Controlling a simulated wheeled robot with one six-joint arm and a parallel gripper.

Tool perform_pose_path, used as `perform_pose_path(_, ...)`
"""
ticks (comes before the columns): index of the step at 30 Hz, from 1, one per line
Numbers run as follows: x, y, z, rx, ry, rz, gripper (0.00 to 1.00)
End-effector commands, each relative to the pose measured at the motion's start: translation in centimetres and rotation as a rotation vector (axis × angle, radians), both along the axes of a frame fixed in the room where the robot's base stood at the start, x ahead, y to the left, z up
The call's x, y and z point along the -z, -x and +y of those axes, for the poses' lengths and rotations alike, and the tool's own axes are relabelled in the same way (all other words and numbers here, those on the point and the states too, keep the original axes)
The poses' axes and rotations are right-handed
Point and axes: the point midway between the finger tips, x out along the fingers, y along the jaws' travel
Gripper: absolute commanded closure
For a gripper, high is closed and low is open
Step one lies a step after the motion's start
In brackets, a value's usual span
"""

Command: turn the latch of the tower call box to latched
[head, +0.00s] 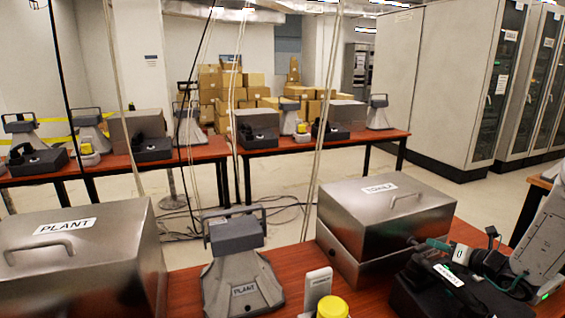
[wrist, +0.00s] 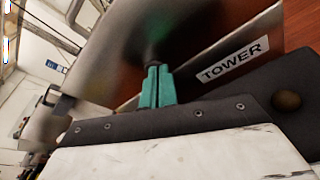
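The tower call box (head: 345,235) is a brushed-metal box with a handled lid, at the right of the near table. Its TOWER label is on the lid in the head view, and a TOWER label (wrist: 232,60) also shows on its face in the wrist view. My gripper (head: 420,244) reaches it from the right, at its right side. In the wrist view the green fingers (wrist: 155,86) are close together at a small dark latch (wrist: 152,58) and look shut on it. The latch is blurred and mostly hidden by the fingers, so its angle cannot be told.
A dark desk phone (head: 425,295) lies under my arm. The PLANT box (head: 100,265), a grey PLANT phone (head: 240,275), a white upright piece (head: 317,287) and a yellow knob (head: 332,307) stand to the left. Hanging cables (head: 318,130) drop just left of the tower box.

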Motion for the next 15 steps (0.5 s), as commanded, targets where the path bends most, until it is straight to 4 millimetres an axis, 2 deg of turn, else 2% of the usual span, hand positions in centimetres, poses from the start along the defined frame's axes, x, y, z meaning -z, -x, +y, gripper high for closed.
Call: perform_pose_path(15,-0.62,0.29,0.72,-0.001,0.000,0.003,1.00)
